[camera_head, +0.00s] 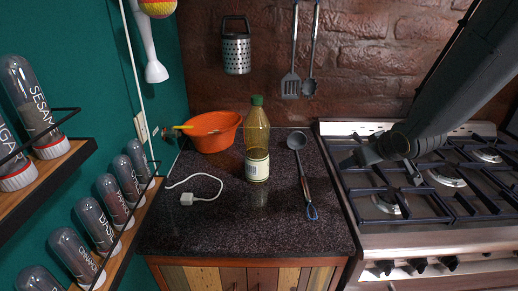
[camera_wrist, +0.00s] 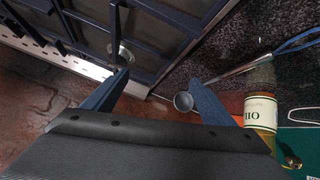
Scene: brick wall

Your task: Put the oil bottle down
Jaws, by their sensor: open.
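The oil bottle (camera_head: 257,135) is yellowish and see-through, with a green cap and a pale label. It stands upright on the dark speckled countertop (camera_head: 225,232), between the orange bowl and the ladle. It shows in the wrist view (camera_wrist: 260,112) at the right, with "OIL" partly readable on its label. My gripper (camera_head: 383,170) is over the left part of the stove, to the right of the bottle and apart from it. In the wrist view my gripper's two fingers (camera_wrist: 158,78) are spread, with nothing held between them.
An orange bowl (camera_head: 211,131) stands behind left of the bottle. A ladle (camera_head: 302,165) lies to its right and a white cable with a plug (camera_head: 188,198) to its left. The gas stove (camera_head: 430,225) has raised grates. Spice jars (camera_head: 92,222) line the left shelves. The front countertop is clear.

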